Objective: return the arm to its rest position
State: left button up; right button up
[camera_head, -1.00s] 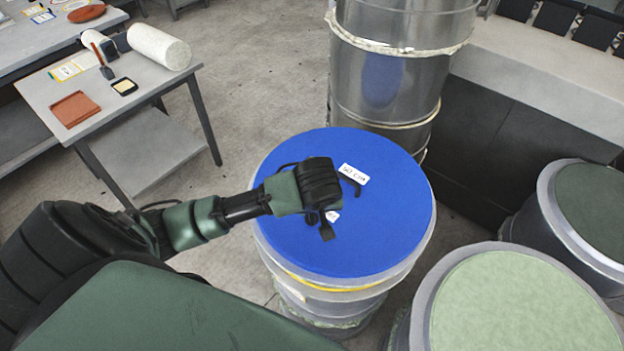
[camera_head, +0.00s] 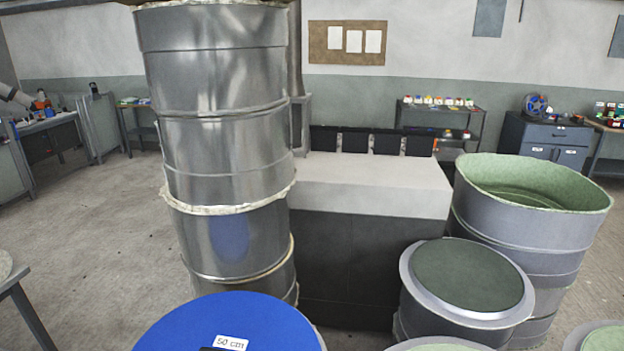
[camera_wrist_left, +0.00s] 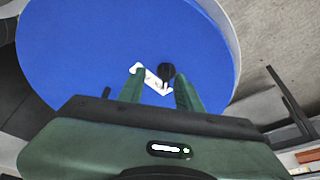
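My left gripper (camera_wrist_left: 158,84) shows in the left wrist view, its two green fingers apart, above the blue disc (camera_wrist_left: 70,50). A white label (camera_wrist_left: 152,80) lies on the disc past the fingertips, and a small dark piece (camera_wrist_left: 167,72) shows beside it; I cannot tell what that piece is. In the head view the blue top (camera_head: 180,325) shows at the bottom edge with a white "50 cm" label (camera_head: 231,342). A dark shape just below that label is cut off by the frame edge. My right gripper is in neither view.
A tall stack of grey metal drums (camera_head: 220,150) stands behind the blue top. A low block with a pale top (camera_head: 370,185) is right of it. A dark-topped drum (camera_head: 468,275) and an open green-lined drum (camera_head: 530,190) stand at right. Floor at left (camera_head: 100,240) is clear.

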pick_arm(q)
jog(key=s+d+f+m+h, duration=0.1)
jog(key=s+d+f+m, duration=0.1)
jog(key=s+m, duration=0.35)
jog(key=s+d+f+m+h, duration=0.1)
jog(key=s+d+f+m, duration=0.15)
jog(key=s, duration=0.65)
notch_tip(320, 180, down, 31)
jog(key=s+a+g+b, duration=0.1)
jog(key=s+b, duration=0.1)
jog(key=b, duration=0.4)
jog(key=s+a+f+b, duration=0.1)
jog(key=s+f+b, duration=0.1)
jog(key=s+f, duration=0.6)
jog(key=s+a+f+g+b, duration=0.1)
jog(key=s+a+f+b, duration=0.1)
jog(key=s+f, duration=0.7)
notch_tip(320, 180, down, 4)
jog(key=shift+f+m, duration=0.15)
jog(key=shift+m, duration=0.25)
